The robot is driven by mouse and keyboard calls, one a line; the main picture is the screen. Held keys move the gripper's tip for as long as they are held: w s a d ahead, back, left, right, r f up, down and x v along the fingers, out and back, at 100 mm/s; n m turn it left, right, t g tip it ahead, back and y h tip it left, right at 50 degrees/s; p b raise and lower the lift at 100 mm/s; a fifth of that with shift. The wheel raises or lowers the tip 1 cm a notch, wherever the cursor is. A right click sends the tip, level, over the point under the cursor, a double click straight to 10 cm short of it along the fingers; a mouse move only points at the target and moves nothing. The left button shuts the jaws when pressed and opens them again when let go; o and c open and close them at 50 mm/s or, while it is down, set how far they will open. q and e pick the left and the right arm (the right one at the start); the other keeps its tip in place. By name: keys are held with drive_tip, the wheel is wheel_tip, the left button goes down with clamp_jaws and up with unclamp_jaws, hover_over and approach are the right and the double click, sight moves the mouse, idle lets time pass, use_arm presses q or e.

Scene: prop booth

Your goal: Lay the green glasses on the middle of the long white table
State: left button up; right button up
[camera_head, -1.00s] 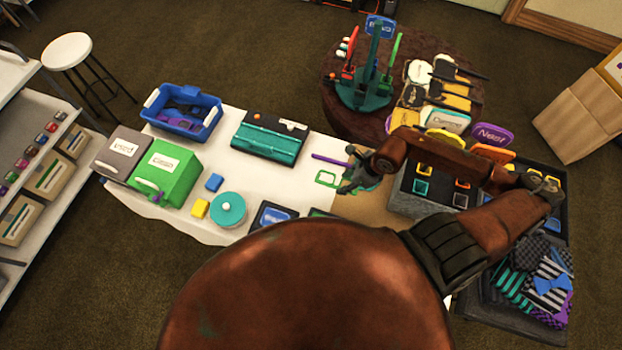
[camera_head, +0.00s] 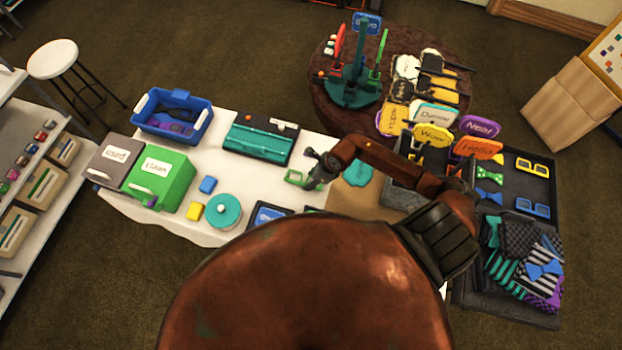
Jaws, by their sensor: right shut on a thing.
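The green glasses (camera_head: 296,178) are at the tip of my right gripper (camera_head: 314,177), over the right part of the long white table (camera_head: 210,178). One green frame shows to the left of the fingers; the rest is hidden by the gripper. My right gripper is shut on the glasses. I cannot tell whether the glasses touch the table top. My right arm reaches in from the right and covers part of the table's right end. My left gripper is not in view.
A teal case (camera_head: 262,142), blue bin (camera_head: 175,118), green box (camera_head: 160,178), teal round tin (camera_head: 223,211) and blue block (camera_head: 208,184) stand on the table. White surface is bare between the teal case and the tin. A black tray (camera_head: 515,190) with more glasses is at right.

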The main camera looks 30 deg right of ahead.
drive_tip(key=o, duration=1.1)
drive_tip(key=shift+f, duration=0.1)
drive_tip(key=v, duration=1.2)
